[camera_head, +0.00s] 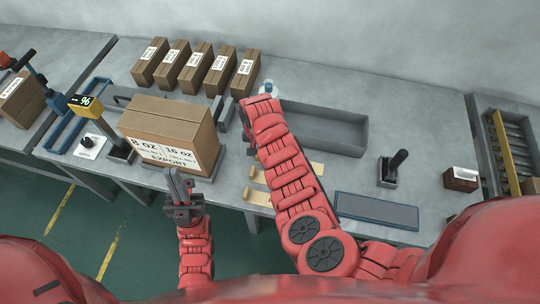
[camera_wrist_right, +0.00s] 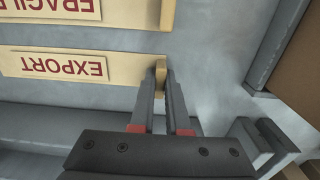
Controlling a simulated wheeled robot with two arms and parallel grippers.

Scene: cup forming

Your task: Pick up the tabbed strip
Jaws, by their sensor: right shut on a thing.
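The tabbed strip, a tan strip with a red EXPORT label (camera_wrist_right: 122,68), lies on the grey table in the right wrist view. My right gripper (camera_wrist_right: 166,78) is shut on the upright tab at the strip's end. In the head view my right arm reaches over the table and partly hides the tan strips (camera_head: 257,198); its fingertips are hard to make out there. A second tan strip, labelled FRAGILE (camera_wrist_right: 50,8), lies parallel to it. My left gripper (camera_head: 179,182) is in front of the large carton, holding nothing that I can see; its finger gap is unclear.
A large carton (camera_head: 170,122) marked EXPORT stands left of my right arm. Several small cartons (camera_head: 195,68) line the back. A grey open tray (camera_head: 325,125) lies behind my right arm, and a dark blue-grey pad (camera_head: 376,212) lies at the front right.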

